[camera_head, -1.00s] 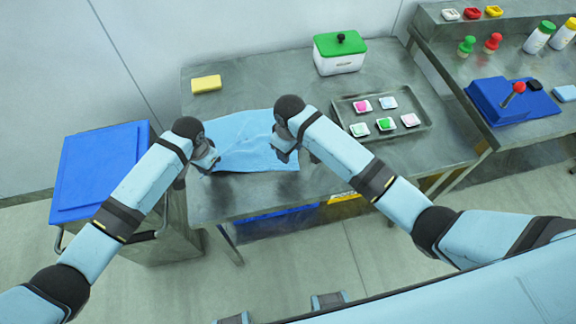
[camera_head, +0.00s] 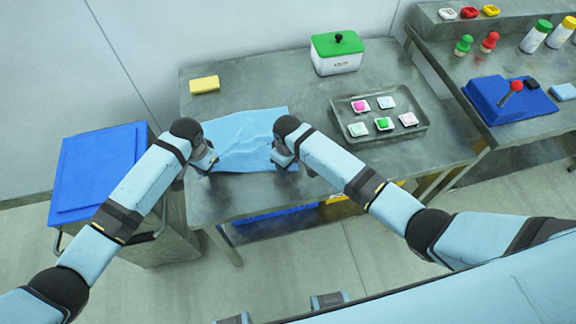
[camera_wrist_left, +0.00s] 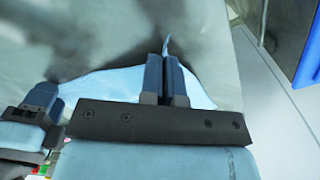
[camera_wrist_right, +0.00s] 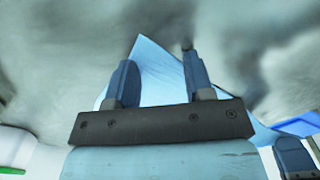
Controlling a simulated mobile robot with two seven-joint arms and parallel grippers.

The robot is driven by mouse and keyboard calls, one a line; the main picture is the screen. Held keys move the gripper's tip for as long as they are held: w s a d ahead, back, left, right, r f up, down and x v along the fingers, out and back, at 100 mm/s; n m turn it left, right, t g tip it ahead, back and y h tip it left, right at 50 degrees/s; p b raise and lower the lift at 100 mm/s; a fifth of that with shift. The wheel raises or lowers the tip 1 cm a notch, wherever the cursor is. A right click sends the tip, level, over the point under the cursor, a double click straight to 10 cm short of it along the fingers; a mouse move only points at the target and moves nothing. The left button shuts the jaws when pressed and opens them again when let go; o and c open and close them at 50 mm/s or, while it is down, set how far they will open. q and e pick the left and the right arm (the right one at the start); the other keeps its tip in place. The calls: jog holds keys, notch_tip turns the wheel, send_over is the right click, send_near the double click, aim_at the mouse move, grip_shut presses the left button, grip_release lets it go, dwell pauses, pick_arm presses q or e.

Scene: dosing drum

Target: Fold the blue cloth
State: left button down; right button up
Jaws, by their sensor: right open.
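The blue cloth (camera_head: 245,135) lies spread and slightly wrinkled on the grey metal table. My left gripper (camera_head: 206,166) is at its near left corner. In the left wrist view its fingers (camera_wrist_left: 167,62) are together, with a small tip of cloth (camera_wrist_left: 167,44) poking out between them. My right gripper (camera_head: 286,166) is at the near right corner. In the right wrist view its fingers (camera_wrist_right: 158,65) are apart, with a pointed cloth corner (camera_wrist_right: 153,72) showing between them. The head view hides both near corners behind the grippers.
A yellow sponge (camera_head: 205,85) lies behind the cloth at the left. A white box with a green lid (camera_head: 338,55) stands at the back. A tray (camera_head: 418,133) with several coloured pieces is to the right. A blue-lidded bin (camera_head: 98,170) stands left of the table.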

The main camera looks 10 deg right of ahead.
jog(key=shift+f, duration=0.15)
grip_shut()
jog(key=shift+r, duration=2.55)
